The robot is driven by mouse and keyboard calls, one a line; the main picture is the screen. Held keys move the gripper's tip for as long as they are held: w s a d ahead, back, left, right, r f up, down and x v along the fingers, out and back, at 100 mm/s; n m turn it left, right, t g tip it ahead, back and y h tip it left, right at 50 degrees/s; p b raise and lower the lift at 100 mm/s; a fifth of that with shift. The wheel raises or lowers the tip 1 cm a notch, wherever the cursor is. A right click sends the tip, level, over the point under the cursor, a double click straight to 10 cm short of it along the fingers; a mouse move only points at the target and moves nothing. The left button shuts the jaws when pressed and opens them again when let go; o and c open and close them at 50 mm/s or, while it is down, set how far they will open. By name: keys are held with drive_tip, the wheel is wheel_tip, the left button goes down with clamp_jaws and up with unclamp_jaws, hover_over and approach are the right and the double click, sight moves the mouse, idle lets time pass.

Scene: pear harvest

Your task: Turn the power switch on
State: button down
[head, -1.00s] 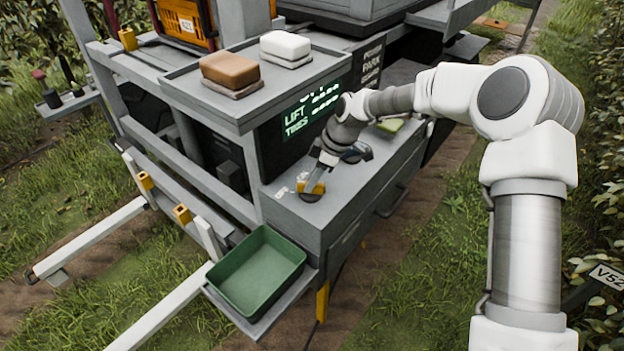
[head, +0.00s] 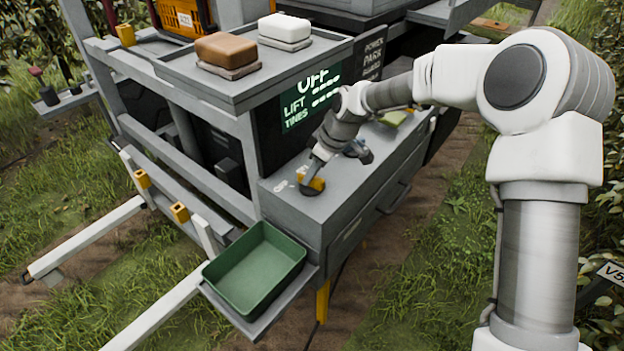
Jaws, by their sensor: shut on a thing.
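The power switch (head: 316,184) looks like a yellow handle on a dark round base, on the grey counter near its front left corner. White marks lie on the counter beside it. My gripper (head: 308,180) reaches down from the upper right and is shut on the yellow handle. The fingers and wrist cover part of the switch, so its exact angle is hard to tell. The dark display (head: 311,92) behind the counter reads OFF in large letters, with LIFT and TINES lines below.
A green tray (head: 292,285) sits on a low shelf left of the counter. A brown block (head: 226,50) and a white block (head: 285,27) rest on the upper shelf. A blue-and-dark object (head: 358,151) and a yellow-green item (head: 393,118) lie farther along the counter.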

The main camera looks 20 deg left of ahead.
drive_tip(key=m+b, duration=0.1)
drive_tip(key=m, duration=0.1)
drive_tip(key=m+t+b, duration=0.1)
drive_tip(key=m+b, duration=0.1)
drive_tip(key=shift+s+a+f+t+h+b, duration=0.1)
drive_tip(key=shift+f+t+h+b, duration=0.05)
drive_tip(key=shift+t+h+b, duration=0.15)
drive_tip(key=shift+m+t+h+b, duration=0.5)
drive_tip(key=shift+m+b, duration=0.6)
drive_tip(key=shift+m, duration=0.9)
drive_tip(key=shift+r, duration=0.2)
drive_tip(key=c, duration=0.7)
unclamp_jaws()
drive_tip(key=v, duration=1.7)
drive_tip(key=shift+s+r, duration=0.1)
drive_tip(key=shift+r, duration=0.1)
